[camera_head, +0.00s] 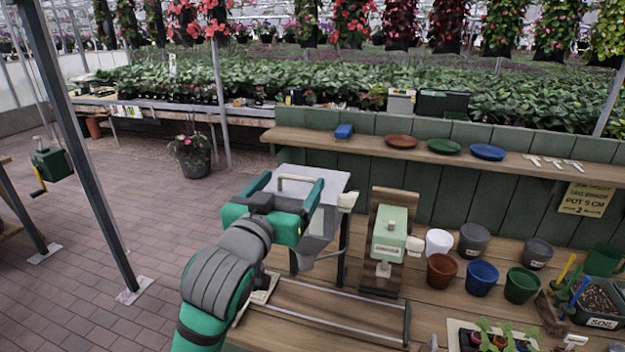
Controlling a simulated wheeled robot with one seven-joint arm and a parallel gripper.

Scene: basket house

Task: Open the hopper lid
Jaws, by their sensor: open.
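The grey hopper (319,222) stands on dark legs on the wooden bench, left of the middle. Its flat light-grey lid (334,182) lies on top and looks closed. A cream bar handle (296,179) shows near the lid's far left part. My green gripper (293,178) is open, with its two fingers reaching over the lid. The handle shows between the fingertips; I cannot tell whether they touch it. My gripper and arm hide the hopper's near left side.
A pale green box device (389,232) on a wooden board stands right of the hopper. Several pots, including a white one (439,241), stand farther right. A slim metal post (85,150) rises at the left. The brick floor (150,215) left of my arm is mostly clear.

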